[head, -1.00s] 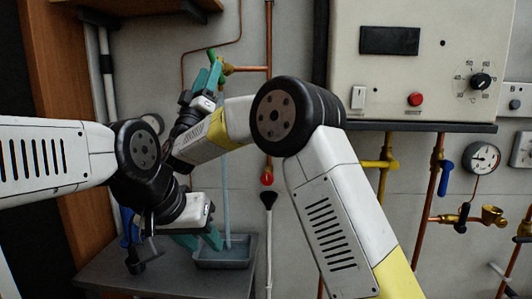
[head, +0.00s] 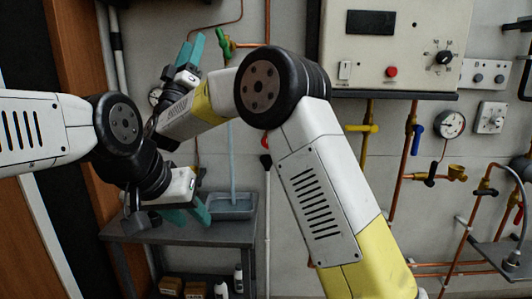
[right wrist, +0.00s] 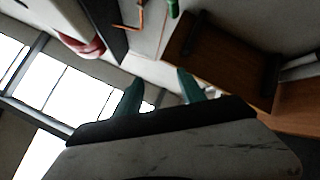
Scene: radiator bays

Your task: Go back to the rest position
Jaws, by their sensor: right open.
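My right gripper (head: 190,50) is the upper one in the head view, its teal fingers pointing up. It is open and empty, left of the green-handled valve (head: 223,42) and apart from it in the picture. Its spread fingers also show in the right wrist view (right wrist: 160,88), with nothing between them. My left gripper (head: 188,213) is lower, in front of the grey table, just left of the grey-blue tray (head: 230,207). Its teal fingers are apart and I see nothing between them.
The metal table (head: 120,232) has bottles and boxes on its lower shelf. A pale blue vertical streak (head: 232,165) reaches down to the tray. The beige boiler box (head: 375,65), copper pipes and a gauge (head: 450,124) are on the right. A wooden panel (head: 75,80) stands at left.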

